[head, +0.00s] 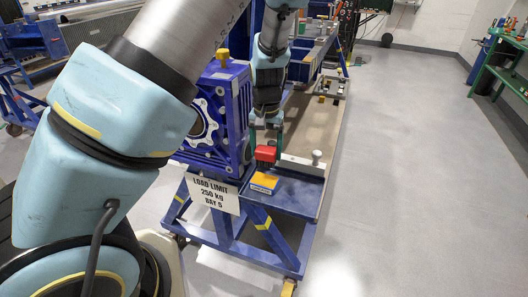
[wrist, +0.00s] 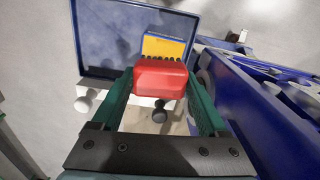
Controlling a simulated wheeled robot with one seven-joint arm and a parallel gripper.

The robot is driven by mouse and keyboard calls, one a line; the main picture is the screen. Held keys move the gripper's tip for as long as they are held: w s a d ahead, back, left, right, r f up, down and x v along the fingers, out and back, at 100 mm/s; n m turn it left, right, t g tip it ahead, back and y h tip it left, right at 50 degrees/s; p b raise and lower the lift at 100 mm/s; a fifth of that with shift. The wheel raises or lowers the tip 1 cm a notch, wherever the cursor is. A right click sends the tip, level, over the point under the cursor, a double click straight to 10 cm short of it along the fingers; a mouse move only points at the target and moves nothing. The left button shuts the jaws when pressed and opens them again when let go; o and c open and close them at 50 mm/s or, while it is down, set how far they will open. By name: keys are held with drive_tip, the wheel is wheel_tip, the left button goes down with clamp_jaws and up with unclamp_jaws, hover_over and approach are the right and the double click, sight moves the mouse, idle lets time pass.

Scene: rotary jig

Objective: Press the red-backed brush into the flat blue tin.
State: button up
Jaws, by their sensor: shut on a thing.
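The red-backed brush (head: 265,153) is held between the green fingers of my gripper (head: 266,144). In the wrist view, the brush (wrist: 160,82) shows its red back, with a row of dark bristles along its far edge. The flat blue tin (head: 300,195) looks like a shallow rimmed tray on the end of the jig. It also shows beyond the brush in the wrist view (wrist: 112,35). The brush appears above the tin's near-left part; I cannot tell whether they touch. The bristle tips are mostly hidden.
A yellow block with a blue edge (head: 264,181) lies at the tin, close to the brush. A pale bar with a white knob (head: 316,157) stands behind. The blue jig housing (head: 210,115) rises close on the left. A load-limit sign (head: 212,194) hangs below it.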

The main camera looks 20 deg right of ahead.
sight(264, 165)
drive_tip(key=shift+a+f, duration=0.15)
drive_tip(key=shift+f, duration=0.05)
drive_tip(key=shift+w+a+f+b, duration=0.1)
drive_tip(key=shift+w+f+b, duration=0.05)
drive_tip(key=shift+f+b, duration=2.25)
drive_tip(key=shift+f, duration=0.45)
drive_tip(key=shift+f+b, duration=0.45)
drive_tip(key=shift+f, duration=0.1)
drive_tip(key=shift+r+p, duration=2.95)
drive_tip(key=shift+r, duration=0.6)
